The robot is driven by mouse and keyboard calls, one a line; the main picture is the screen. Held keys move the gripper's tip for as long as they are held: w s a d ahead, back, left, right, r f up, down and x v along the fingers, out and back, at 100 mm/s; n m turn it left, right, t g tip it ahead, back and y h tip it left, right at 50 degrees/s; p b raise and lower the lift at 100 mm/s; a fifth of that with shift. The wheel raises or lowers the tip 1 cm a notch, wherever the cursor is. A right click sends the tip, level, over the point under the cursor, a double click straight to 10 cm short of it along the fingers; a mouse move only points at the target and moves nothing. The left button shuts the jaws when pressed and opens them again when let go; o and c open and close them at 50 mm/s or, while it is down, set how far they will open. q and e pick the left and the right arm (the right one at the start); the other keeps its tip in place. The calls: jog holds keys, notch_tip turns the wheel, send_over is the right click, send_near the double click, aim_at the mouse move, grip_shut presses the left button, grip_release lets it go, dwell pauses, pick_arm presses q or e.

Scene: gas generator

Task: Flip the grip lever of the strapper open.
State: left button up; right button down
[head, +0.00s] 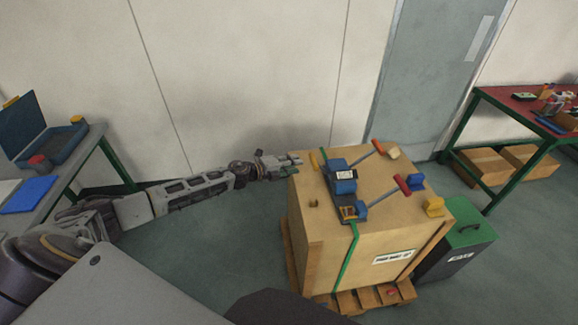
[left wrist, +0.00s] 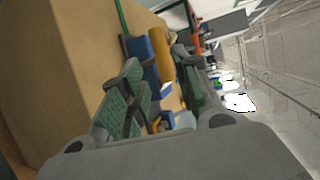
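The strapper (head: 343,184), with a blue and dark grey body, sits on top of a wooden crate (head: 312,235). Which one is the grip lever is not marked. In the left wrist view the orange handle (left wrist: 160,55) shows beyond the gap between the green-padded fingers, beside the blue body (left wrist: 138,48). My right gripper is out of view.
A green strap (head: 347,260) runs down the crate's front. A workbench (head: 45,170) is at left, a red-topped table (head: 520,105) at right.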

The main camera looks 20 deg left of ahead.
pick_arm(q)
jog(key=shift+s+a+r, duration=0.2)
jog(key=shift+s+a, duration=0.15)
jog(key=shift+s, duration=0.25)
jog(key=shift+a, duration=0.1)
dwell(0.3)
